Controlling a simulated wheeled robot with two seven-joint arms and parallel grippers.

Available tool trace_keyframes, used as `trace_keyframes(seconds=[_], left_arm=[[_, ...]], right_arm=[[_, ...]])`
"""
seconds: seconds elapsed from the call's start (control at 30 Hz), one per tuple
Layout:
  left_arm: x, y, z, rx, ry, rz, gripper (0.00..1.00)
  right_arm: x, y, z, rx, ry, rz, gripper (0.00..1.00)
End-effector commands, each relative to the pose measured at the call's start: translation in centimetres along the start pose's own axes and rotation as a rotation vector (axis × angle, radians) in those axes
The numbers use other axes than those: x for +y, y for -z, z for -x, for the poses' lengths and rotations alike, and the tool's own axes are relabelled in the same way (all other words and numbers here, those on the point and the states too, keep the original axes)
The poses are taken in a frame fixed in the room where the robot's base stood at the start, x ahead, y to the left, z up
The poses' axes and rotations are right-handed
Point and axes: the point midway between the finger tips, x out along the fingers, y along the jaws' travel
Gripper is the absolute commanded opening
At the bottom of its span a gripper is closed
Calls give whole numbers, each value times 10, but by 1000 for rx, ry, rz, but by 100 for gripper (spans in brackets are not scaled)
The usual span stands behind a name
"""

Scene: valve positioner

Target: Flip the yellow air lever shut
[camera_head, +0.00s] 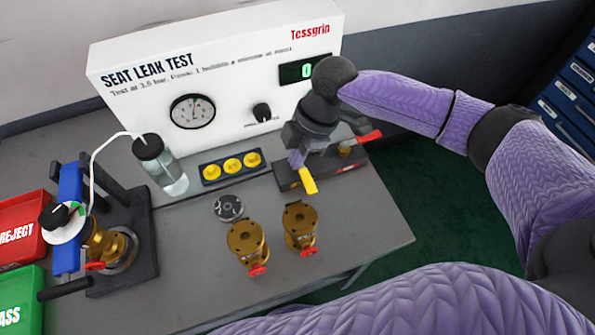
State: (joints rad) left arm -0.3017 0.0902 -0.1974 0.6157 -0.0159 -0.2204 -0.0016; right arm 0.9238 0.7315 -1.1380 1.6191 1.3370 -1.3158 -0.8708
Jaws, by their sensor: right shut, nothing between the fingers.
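The yellow air lever (308,181) sits at the front left of a dark block (347,178) on the bench, below the display panel. It points down toward the front of the bench. My right gripper (298,160) hangs over the block's left end with its fingers shut and empty. The fingertips are just above and behind the lever; I cannot tell whether they touch it. The gripper hides part of the block and the lever's pivot. My left gripper is not in view.
A red lever (370,137) stands at the block's right. Two brass valves (246,242) (300,225) and a dark disc (229,208) stand in front. A water bottle (165,168) and yellow-capped tray (231,167) are left. A clamp fixture (130,215) stands farther left, beside red and green bins.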

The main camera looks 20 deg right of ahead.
Motion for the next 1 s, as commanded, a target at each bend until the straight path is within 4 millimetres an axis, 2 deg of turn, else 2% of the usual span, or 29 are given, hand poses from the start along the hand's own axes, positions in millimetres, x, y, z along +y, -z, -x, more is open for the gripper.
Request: trace_keyframes(seconds=[0.17, 0.63, 0.7, 0.8, 1.0], left_arm=[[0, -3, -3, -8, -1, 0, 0], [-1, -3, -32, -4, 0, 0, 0], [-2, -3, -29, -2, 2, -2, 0], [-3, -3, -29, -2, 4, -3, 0], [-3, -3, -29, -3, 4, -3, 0]], right_arm=[[0, 0, -8, 0, 1, -1, 0], [-1, -1, -108, -1, 2, 1, 0], [0, -15, -96, -3, -2, -3, 0], [0, -28, -91, -3, -1, -2, 0], [0, -38, -87, -1, -1, -2, 0]])
